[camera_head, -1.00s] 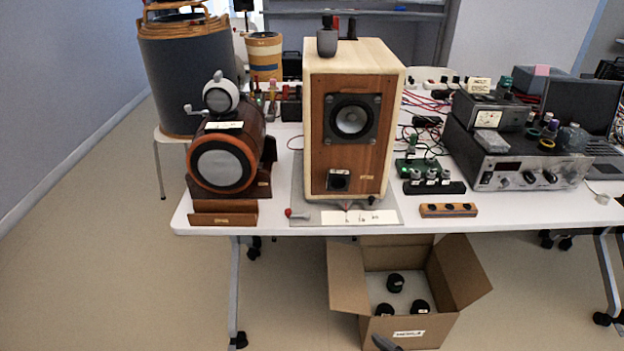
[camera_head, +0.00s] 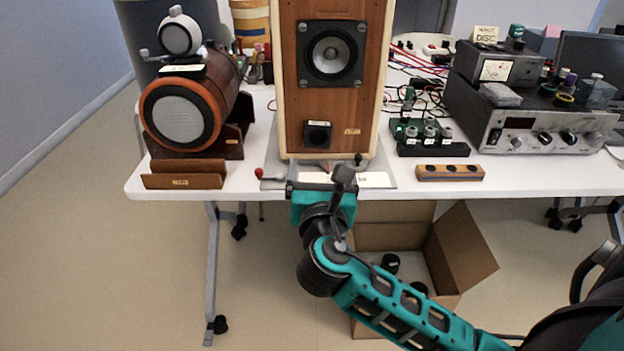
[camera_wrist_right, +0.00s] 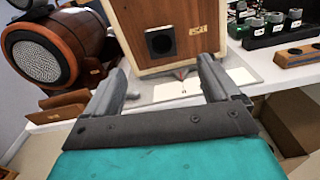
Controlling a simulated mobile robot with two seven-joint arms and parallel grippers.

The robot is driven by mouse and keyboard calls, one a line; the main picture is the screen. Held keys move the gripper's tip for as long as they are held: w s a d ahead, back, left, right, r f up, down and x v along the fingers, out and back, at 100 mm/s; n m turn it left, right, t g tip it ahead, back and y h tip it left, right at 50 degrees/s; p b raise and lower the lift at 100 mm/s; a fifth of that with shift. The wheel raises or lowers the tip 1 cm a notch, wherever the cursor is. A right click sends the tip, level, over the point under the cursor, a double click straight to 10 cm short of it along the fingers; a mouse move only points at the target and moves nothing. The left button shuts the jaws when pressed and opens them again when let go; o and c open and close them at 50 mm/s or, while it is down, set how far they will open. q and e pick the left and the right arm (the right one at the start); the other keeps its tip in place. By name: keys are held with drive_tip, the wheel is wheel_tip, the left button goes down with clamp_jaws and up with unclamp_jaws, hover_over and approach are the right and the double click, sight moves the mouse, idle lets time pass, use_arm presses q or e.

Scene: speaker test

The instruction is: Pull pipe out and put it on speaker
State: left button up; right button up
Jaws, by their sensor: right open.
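The wooden speaker (camera_head: 345,108) stands near the table's front edge, with its top cut off by the head view. Low on its front is a black square port (camera_head: 317,133) with a dark round opening. The port also shows in the right wrist view (camera_wrist_right: 161,42). I cannot tell a separate pipe in the port. My right gripper (camera_head: 325,172) is open and empty, in front of and below the port at the table's front edge. In the right wrist view its two fingers (camera_wrist_right: 163,75) stand apart, with the speaker's base beyond them. My left gripper is not in view.
A wooden drum-shaped device (camera_head: 224,85) stands left of the speaker, with a small wooden holder (camera_head: 185,181) before it. A wooden block with holes (camera_head: 450,172) and electronics (camera_head: 540,125) are at right. An open cardboard box (camera_head: 465,250) is below the table.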

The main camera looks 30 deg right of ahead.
sight(319, 131)
drive_tip(key=b+x, duration=0.2)
drive_tip(key=x, duration=0.9)
drive_tip(key=shift+w+d, duration=0.25)
drive_tip(key=shift+w, duration=0.05)
drive_tip(key=shift+w+d+b, duration=0.3)
drive_tip(key=shift+w+b, duration=0.05)
drive_tip(key=shift+w, duration=0.1)
drive_tip(key=shift+c, duration=0.3)
drive_tip(key=c, duration=1.2)
drive_tip(key=shift+o, duration=0.2)
drive_tip(key=shift+s+a, duration=0.1)
